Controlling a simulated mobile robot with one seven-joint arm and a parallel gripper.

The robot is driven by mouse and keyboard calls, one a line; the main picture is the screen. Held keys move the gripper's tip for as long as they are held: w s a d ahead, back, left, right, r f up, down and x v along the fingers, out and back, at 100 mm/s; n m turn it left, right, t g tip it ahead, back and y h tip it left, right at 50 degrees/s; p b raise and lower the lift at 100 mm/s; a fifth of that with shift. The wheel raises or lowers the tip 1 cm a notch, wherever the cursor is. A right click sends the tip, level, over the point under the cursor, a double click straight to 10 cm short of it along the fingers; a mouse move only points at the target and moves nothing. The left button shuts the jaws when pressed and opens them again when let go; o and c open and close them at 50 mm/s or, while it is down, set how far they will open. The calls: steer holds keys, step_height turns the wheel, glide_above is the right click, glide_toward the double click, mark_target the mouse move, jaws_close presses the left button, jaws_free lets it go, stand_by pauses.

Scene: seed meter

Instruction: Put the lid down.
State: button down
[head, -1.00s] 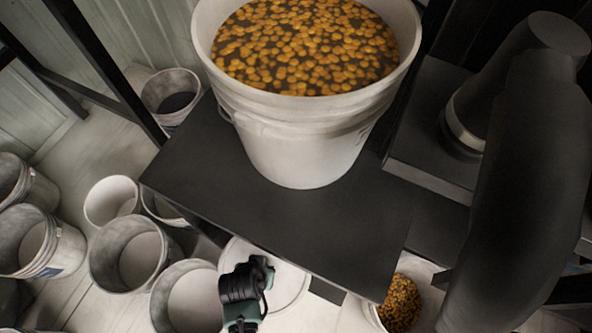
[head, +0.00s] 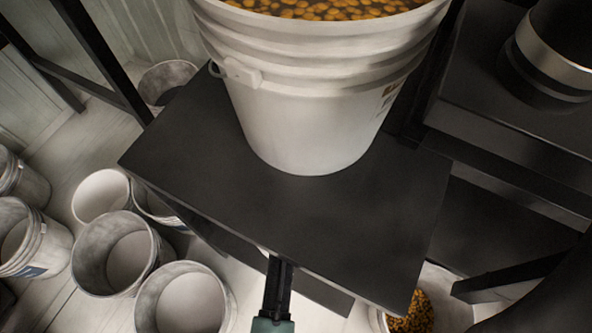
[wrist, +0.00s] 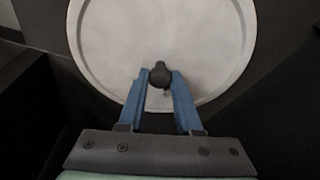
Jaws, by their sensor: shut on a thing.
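The lid (wrist: 160,35) is a round, pale disc with a raised rim and a dark knob (wrist: 159,75) in the wrist view. My gripper (wrist: 158,82) has its two blue fingers closed on either side of that knob. In the head view my gripper (head: 277,288) is at the front edge of the black table. Only a thin pale sliver of the lid (head: 263,250) shows there, and the table edge hides the rest. I cannot tell whether the lid touches anything beneath it.
A large white bucket (head: 305,125) full of orange pieces in dark liquid stands on the black table (head: 390,210). Several empty buckets (head: 185,300) stand on the floor at left. A bucket of orange grains (head: 412,312) is at lower right. The table's front is bare.

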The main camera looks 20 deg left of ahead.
step_height(320, 180, down, 2)
steer(key=shift+b, duration=0.35)
steer(key=shift+r, duration=0.1)
steer(key=c, duration=0.6)
jaws_free()
steer(key=p+v, duration=0.4)
steer(key=v, duration=0.1)
steer(key=shift+r, duration=0.35)
steer(key=s+d+p, duration=0.2)
steer(key=s+p, duration=0.2)
steer(key=s, duration=0.7)
steer(key=shift+s+d+f, duration=0.3)
steer(key=shift+s+d, duration=0.05)
